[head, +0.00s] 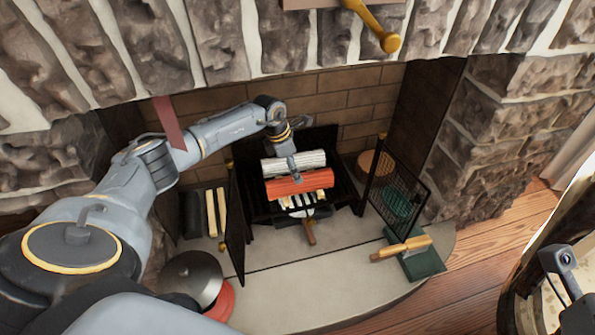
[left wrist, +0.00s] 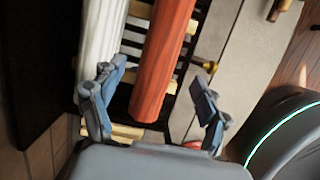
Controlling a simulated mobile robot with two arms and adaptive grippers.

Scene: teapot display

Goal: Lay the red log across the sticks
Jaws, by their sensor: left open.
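The red log (head: 300,182) lies in the dark fireplace grate, in front of and roughly parallel to a white log (head: 293,162). In the left wrist view the red log (left wrist: 164,60) lies across pale sticks (left wrist: 132,45), with the white log (left wrist: 101,40) to its left. Stick ends (head: 297,201) also show in front of the red log in the head view. My left gripper (left wrist: 155,98) is open, its fingers apart on either side of the red log, with a clear gap to the right finger. A grey part at the head view's lower right may be my right gripper (head: 567,275); its jaws are unclear.
Black mesh screen panels (head: 398,195) stand open at either side of the grate. A lidded pot (head: 191,278) stands on the hearth at left. A green box (head: 415,258) with a wooden-handled brush (head: 400,248) sits at right. The front hearth is mostly clear.

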